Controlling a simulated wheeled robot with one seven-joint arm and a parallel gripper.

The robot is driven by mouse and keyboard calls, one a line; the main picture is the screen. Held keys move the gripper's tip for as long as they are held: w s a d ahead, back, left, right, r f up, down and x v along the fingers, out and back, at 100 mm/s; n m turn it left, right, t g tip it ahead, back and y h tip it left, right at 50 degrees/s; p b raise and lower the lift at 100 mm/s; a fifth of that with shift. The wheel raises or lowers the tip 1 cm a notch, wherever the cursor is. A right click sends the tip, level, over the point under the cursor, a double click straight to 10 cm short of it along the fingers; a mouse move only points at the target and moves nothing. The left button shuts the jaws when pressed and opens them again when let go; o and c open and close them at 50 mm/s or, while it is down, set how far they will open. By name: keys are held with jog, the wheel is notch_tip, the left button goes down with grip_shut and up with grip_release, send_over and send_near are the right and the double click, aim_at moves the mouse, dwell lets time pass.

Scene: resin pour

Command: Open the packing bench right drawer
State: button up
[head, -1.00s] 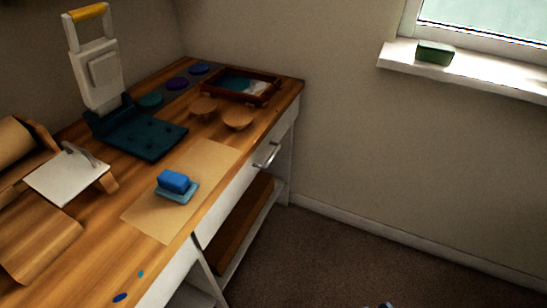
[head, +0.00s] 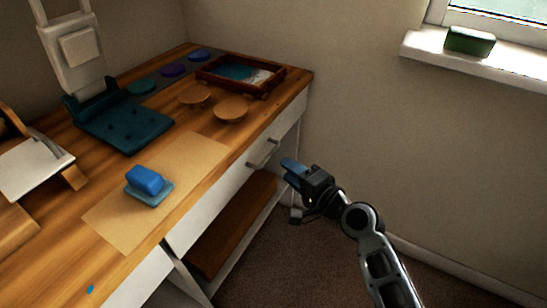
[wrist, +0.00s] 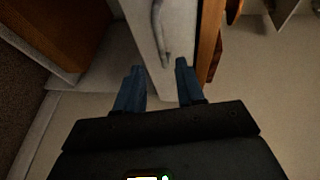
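The packing bench right drawer (head: 210,205) has a white front under the wooden top and looks shut. Its metal bar handle (head: 264,153) is near the right end of the bench front. My gripper (head: 289,166) is just right of the handle in the head view, its blue fingers pointing toward the drawer. In the wrist view my gripper (wrist: 160,70) is open and empty, with a finger on each side. The handle (wrist: 158,32) lies ahead, its near end close to the gap between the fingertips. I cannot tell whether a finger touches it.
Below the drawer is an open shelf with a brown board (head: 235,225). The bench top holds a blue block (head: 146,179) on a paper sheet (head: 110,218), a teal press (head: 125,125) and a framed tray (head: 240,88). A wall is behind my arm; the carpet in front is clear.

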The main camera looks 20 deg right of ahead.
jog(key=x, duration=0.8)
jog(key=shift+c, duration=0.4)
grip_shut()
